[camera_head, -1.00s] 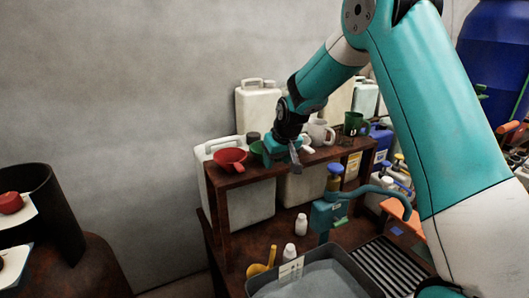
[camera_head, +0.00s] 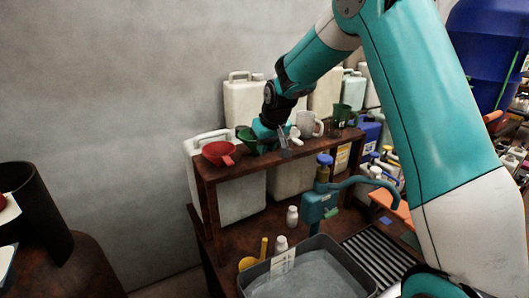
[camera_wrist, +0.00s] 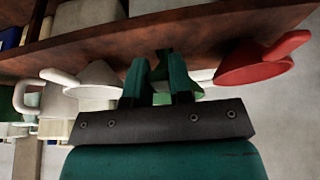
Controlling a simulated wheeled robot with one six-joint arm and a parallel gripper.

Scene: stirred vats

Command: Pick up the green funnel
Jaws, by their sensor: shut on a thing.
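The green funnel (camera_head: 246,137) is at the top of a brown wooden shelf, between a red funnel (camera_head: 218,152) and my gripper (camera_head: 277,141). My gripper is shut on the green funnel. In the wrist view, a green part of the funnel (camera_wrist: 163,60) shows between my two fingers (camera_wrist: 163,82), and more green shows beside them. My gripper and arm hide part of the funnel in the head view. The funnel looks slightly raised above the shelf board, though the gap is hard to judge.
The shelf (camera_head: 285,158) also holds a white funnel (camera_head: 295,135), a white jug (camera_head: 309,124) and a green jug (camera_head: 341,116). White canisters (camera_head: 243,102) stand behind. Below are a blue-topped pump (camera_head: 321,200), a yellow scoop (camera_head: 249,263) and a grey basin (camera_head: 310,245).

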